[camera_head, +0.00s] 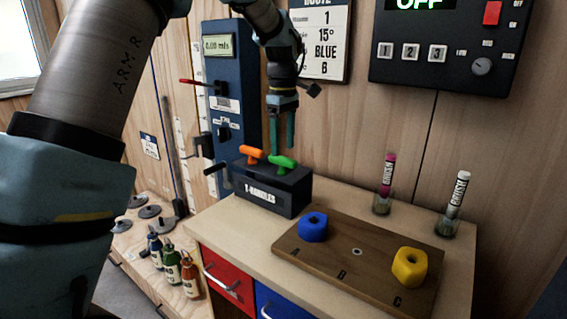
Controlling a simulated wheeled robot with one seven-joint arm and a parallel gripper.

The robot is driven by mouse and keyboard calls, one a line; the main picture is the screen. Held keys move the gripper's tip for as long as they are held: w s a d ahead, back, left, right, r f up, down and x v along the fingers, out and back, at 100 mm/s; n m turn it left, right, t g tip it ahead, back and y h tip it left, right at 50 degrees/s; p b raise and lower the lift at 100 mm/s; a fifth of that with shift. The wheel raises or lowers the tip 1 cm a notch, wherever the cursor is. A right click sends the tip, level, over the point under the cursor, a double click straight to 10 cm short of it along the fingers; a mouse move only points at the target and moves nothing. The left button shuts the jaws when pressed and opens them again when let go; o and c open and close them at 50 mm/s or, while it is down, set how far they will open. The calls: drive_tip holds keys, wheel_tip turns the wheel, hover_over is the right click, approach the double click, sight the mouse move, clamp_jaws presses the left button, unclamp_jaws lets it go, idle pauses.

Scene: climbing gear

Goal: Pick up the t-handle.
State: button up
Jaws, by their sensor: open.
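Two t-handles stand in a black box labelled T-HANDLES (262,197) on the wooden cabinet top. The orange t-handle (251,152) is on the left and the green t-handle (284,161) is on the right. Only their upper parts show; the rest is hidden in the box.
A wooden board (350,255) holds a blue hold (313,227) and a yellow hold (409,267). Two brushes stand in glass cups (382,203) at the right. A blue machine (228,80) rises behind the box. Bottles (172,266) stand lower left.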

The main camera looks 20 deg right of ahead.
sight(284, 157)
drive_tip(key=f+p, duration=0.1)
drive_tip(key=f, duration=0.4)
drive_tip(key=shift+w+d+p, duration=0.15)
drive_tip(key=shift+d+p, duration=0.05)
drive_tip(key=shift+p, duration=0.15)
drive_tip(key=shift+c, duration=0.3)
drive_tip(key=shift+r, duration=0.1)
clamp_jaws()
